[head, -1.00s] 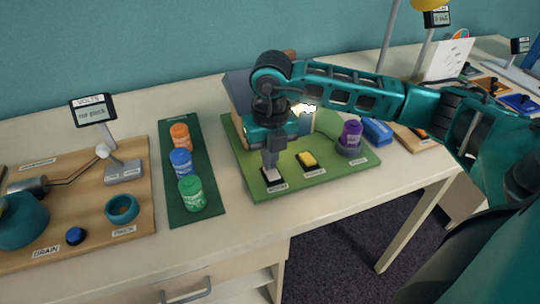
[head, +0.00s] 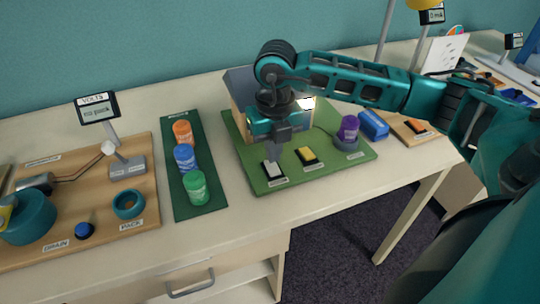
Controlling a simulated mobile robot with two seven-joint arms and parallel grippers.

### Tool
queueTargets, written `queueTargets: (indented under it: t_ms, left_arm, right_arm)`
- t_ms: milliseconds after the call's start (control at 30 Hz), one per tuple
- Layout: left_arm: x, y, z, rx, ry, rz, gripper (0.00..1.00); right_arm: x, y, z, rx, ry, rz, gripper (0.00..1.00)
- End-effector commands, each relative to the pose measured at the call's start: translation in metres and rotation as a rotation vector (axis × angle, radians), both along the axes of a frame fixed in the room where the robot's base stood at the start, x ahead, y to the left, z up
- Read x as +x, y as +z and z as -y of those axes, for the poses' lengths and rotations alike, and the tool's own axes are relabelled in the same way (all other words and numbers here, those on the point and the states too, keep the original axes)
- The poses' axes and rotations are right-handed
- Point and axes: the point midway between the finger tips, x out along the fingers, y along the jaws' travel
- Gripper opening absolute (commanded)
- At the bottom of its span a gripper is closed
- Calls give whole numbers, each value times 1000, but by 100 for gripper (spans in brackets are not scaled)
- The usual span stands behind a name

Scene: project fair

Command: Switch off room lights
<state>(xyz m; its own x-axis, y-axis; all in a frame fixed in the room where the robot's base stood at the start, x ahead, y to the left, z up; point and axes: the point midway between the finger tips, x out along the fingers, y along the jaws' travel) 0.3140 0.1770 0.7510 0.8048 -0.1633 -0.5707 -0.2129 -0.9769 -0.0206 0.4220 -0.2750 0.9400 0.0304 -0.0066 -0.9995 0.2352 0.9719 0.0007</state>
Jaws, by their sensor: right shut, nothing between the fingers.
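A model house (head: 240,92) stands on a green board (head: 330,170), and a bright lit window (head: 307,103) shows on its right side. At the board's front edge is a white rocker switch (head: 273,170) on a black base with a small label that I cannot read. A yellow switch (head: 307,156) sits to its right. My right gripper (head: 274,157) is shut and empty, pointing down just above the back of the white switch. I cannot tell whether it touches the switch. My right arm hides part of the house. My left gripper is not in view.
A purple bottle (head: 348,130) stands on the board's right, with a blue box (head: 373,125) beyond it. A dark green strip (head: 192,206) with orange, blue and green bottles lies to the left.

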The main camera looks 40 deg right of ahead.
Motion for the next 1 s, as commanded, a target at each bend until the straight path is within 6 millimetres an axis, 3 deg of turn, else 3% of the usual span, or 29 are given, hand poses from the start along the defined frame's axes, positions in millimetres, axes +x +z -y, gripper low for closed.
queueTargets:
  t_ms: [100, 300, 500, 700, 1000]
  left_arm:
    - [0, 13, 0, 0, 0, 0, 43]
    - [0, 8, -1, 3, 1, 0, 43]
    - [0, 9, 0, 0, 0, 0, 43]
    - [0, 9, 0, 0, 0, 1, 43]
    - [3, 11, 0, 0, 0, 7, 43]
  right_arm:
    - [7, 23, 10, 1, -5, 10, 0]
    - [5, 71, 7, 2, -2, 19, 0]
    - [4, 104, 7, 2, -3, 17, 0]
    - [3, 117, 7, 2, -3, 15, 0]
    - [2, 118, 7, 2, -4, 15, 0]
